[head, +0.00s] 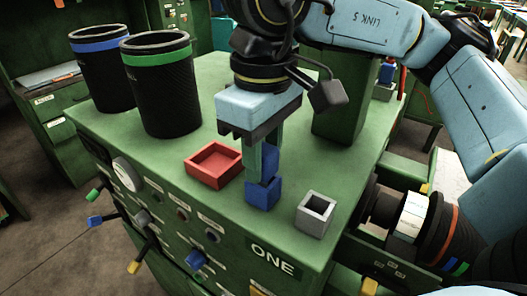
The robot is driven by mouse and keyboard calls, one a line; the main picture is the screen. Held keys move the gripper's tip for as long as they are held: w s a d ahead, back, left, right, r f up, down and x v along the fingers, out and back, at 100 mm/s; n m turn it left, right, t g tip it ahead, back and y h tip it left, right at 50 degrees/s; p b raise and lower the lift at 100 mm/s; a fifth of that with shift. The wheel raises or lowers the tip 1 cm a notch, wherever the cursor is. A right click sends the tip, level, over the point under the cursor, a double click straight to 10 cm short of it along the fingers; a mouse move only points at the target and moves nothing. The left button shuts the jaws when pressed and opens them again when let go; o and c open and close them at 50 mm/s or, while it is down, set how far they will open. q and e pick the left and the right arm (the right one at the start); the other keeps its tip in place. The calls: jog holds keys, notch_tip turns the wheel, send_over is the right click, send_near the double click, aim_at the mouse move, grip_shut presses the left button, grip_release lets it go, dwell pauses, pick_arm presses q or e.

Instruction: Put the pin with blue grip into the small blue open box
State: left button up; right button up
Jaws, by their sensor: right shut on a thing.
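My right gripper (262,165) points straight down over the green cabinet top and is shut on the blue grip (270,160) of the pin. The grip shows partly between and behind the fingers. The small blue box (263,195) stands directly below the fingertips, between the red box and the grey box. The fingers and the grip cover the opening of the blue box, so I cannot tell whether the pin's lower end is inside it. My left gripper is not in view.
A red open box (213,164) stands left of the blue box, and a grey open box (315,213) stands to its right. Two black cylinders, one with a blue band (99,68) and one with a green band (159,85), stand at the left. A green post (343,100) rises behind the gripper.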

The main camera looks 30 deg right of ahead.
aim_at(264, 149)
jog(key=shift+f, duration=0.35)
jog(key=o, duration=1.1)
notch_tip(264, 149, up, 13)
jog(key=shift+r+p, duration=0.2)
jog(key=shift+p, duration=0.5)
